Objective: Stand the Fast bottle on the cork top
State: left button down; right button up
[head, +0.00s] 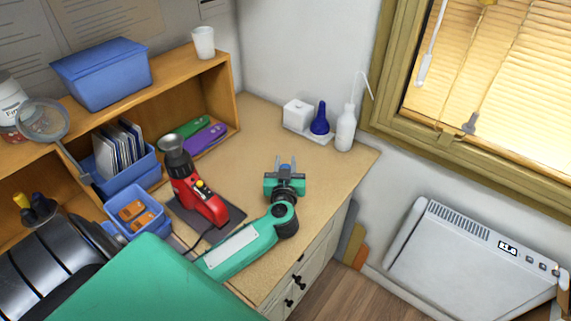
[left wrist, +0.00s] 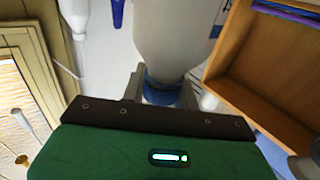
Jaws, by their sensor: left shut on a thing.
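My left gripper (head: 285,165) is over the tan cork top (head: 257,150), near its middle. In the left wrist view the left gripper (left wrist: 161,92) is shut on the blue cap of a pale bottle, taken as the Fast bottle (left wrist: 178,35); its name cannot be read. The wrist picture looks upside down, so the bottle hangs upright, cap uppermost. In the head view its body is hidden behind the gripper. I cannot tell whether its base touches the cork top. My right gripper is not in view.
A red device (head: 198,195) on a dark mat stands left of my gripper. A white squeeze bottle (head: 346,130) and a blue cone-shaped bottle (head: 320,121) stand at the back right. A wooden shelf (head: 216,88) and blue bins (head: 137,213) are on the left. Cork behind the gripper is clear.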

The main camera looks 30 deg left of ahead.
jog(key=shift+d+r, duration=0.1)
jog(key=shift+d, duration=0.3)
pick_arm(q)
jog(key=c, duration=1.1)
grip_release()
jog(key=shift+f, duration=0.1)
jog(key=shift+o, duration=0.2)
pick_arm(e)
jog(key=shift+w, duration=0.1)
pick_arm(q)
jog(key=shift+s+d, duration=0.15)
jog(key=shift+s, duration=0.1)
jog(key=b+v, duration=0.2)
jog(key=v, duration=0.9)
jog(key=shift+s, duration=0.25)
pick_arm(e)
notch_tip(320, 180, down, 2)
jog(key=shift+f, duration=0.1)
